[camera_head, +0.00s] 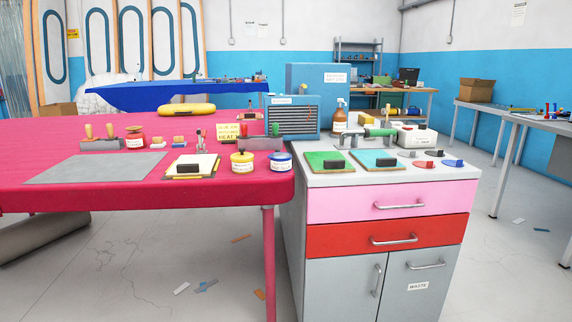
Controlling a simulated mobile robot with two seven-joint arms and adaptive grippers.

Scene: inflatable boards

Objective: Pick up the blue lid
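A small white jar (280,164) stands upright on the red table, near its right end. A blue lid (280,155) with a dark knob sits on top of this jar. A small flat blue piece (453,163) lies at the right end of the grey cabinet top, beside a flat red piece (423,164); I cannot tell what either is. Neither of my grippers is in view.
The red table (150,202) also holds a grey mat (95,168), a pad with a black handle (190,167) and several small tools. The cabinet (390,172) adjoins its right end and bears green (329,162) and teal (379,160) pads. Scraps litter the floor.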

